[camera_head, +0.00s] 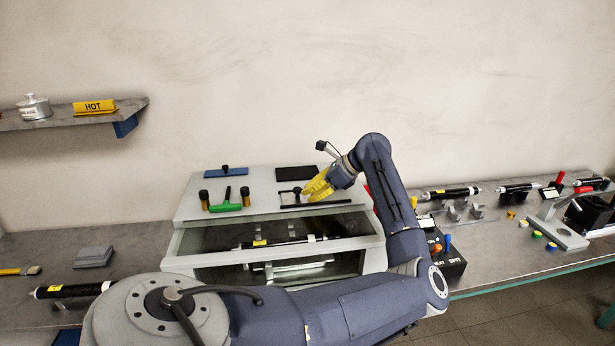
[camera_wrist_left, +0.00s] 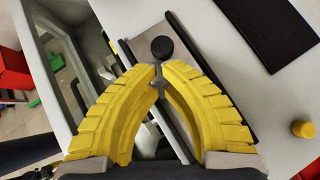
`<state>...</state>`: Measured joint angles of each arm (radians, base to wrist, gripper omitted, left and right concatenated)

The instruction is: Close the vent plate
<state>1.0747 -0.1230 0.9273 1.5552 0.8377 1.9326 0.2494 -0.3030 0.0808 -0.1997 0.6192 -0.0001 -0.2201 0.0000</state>
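The vent plate is a grey strip between dark rails on the sloping top of a grey cabinet (camera_head: 190,212). It shows in the left wrist view as the vent plate (camera_wrist_left: 138,46) with a black ball knob (camera_wrist_left: 162,48) on a thin stem. The knob (camera_head: 297,190) is also small in the head view, beside my fingers. My left gripper (camera_wrist_left: 158,72) has its yellow fingers close together on both sides of the stem, just below the ball. They look shut on it. The fingers hide part of the plate. My right gripper is not in view.
On the cabinet top are a green T-handle (camera_head: 227,205), a blue pad (camera_head: 227,171) and a black pad (camera_head: 296,173). The open cabinet front shows a black rod (camera_head: 285,241) inside. A switch box (camera_head: 447,262) stands to the right. Free bench lies at the left.

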